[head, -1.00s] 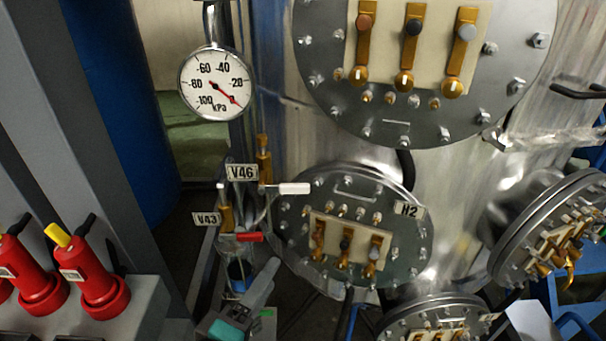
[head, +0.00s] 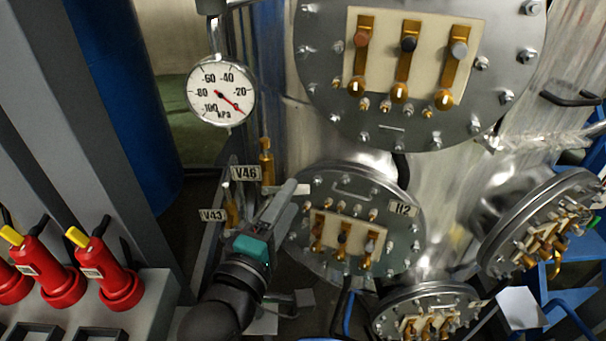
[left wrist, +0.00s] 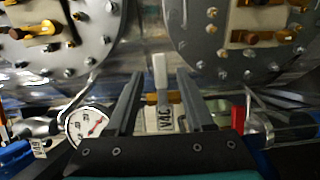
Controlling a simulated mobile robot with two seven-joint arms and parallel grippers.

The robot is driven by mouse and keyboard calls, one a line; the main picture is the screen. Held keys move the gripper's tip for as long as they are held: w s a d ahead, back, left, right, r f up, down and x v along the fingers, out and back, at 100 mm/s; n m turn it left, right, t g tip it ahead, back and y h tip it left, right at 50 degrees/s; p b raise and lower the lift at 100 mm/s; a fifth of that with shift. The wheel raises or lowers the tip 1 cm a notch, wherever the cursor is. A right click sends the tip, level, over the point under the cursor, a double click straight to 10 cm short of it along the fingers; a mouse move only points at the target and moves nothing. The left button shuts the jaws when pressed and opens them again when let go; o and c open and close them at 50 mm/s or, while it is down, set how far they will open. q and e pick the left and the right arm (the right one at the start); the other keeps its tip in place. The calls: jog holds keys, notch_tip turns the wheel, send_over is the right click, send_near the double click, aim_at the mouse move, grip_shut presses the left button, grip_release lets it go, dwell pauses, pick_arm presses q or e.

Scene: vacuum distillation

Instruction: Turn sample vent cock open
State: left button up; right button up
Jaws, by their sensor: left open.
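The cock tagged V46 (head: 266,162) has a brass body and stands left of the H2 flange in the head view. My left gripper (head: 288,192) covers its lever there. In the left wrist view the white lever (left wrist: 160,70) points up the picture, between the two open fingers of my left gripper (left wrist: 160,82). I cannot tell whether the fingers touch it. Its V46 tag (left wrist: 167,120) and part of the brass body show below the lever. My right gripper is not in view.
The V43 tag (head: 212,215) is just left of my gripper; a red lever (left wrist: 238,120) shows right of the fingers. A pressure gauge (head: 221,92) hangs above left. The H2 flange (head: 405,240) is close on the right. Red cylinders (head: 112,280) stand at lower left.

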pick_arm(q)
jog(key=x, duration=0.7)
jog(key=shift+c, duration=0.3)
grip_shut()
dwell(1.1)
